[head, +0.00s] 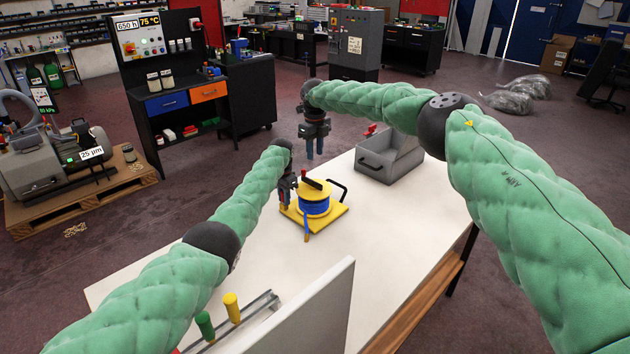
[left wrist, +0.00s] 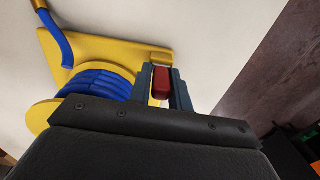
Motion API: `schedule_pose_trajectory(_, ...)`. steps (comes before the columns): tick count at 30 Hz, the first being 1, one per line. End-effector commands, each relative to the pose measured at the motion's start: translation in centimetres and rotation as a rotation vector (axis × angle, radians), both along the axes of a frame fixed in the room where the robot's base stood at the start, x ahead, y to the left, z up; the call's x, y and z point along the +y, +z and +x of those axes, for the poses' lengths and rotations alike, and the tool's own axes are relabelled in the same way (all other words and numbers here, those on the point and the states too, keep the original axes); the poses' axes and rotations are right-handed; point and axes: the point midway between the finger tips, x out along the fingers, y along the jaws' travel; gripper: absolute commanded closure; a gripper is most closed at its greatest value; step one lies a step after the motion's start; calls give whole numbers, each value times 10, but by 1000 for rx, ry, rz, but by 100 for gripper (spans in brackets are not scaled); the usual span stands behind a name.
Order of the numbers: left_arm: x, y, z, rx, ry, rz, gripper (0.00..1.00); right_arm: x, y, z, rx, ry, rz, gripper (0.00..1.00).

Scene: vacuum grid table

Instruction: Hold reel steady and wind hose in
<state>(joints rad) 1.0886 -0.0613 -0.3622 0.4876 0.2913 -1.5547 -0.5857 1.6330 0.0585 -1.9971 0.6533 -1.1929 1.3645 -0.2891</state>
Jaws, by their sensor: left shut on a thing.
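The reel (head: 314,204) is yellow with blue hose wound on it, and stands on a yellow base plate (head: 331,214) on the white table. A dark red bar (head: 312,184) lies across its top. A short length of blue hose (head: 307,226) runs off its front over the plate; it also shows in the left wrist view (left wrist: 57,28). My left gripper (head: 288,200) is at the reel's left side. In the left wrist view its fingers (left wrist: 163,88) are shut on a red block beside the reel. My right gripper (head: 314,153) hangs fingers down, apart from and beyond the reel; its finger gap is unclear.
A black loop handle (head: 342,187) stands at the reel's right. A grey open bin (head: 378,168) sits behind it at the table's far edge. Green and yellow pegs (head: 231,306) and a pale upright panel (head: 315,315) are at the near side. The table (head: 390,235) is clear right of the reel.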

Motion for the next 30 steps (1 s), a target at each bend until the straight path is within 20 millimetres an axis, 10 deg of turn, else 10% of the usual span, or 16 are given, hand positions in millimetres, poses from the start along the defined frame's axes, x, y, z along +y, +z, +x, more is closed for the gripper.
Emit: schedule_pose_trajectory(30, 0, -1, 0, 1, -1, -1, 100, -1, -119, -1, 6, -14, -2, 67)
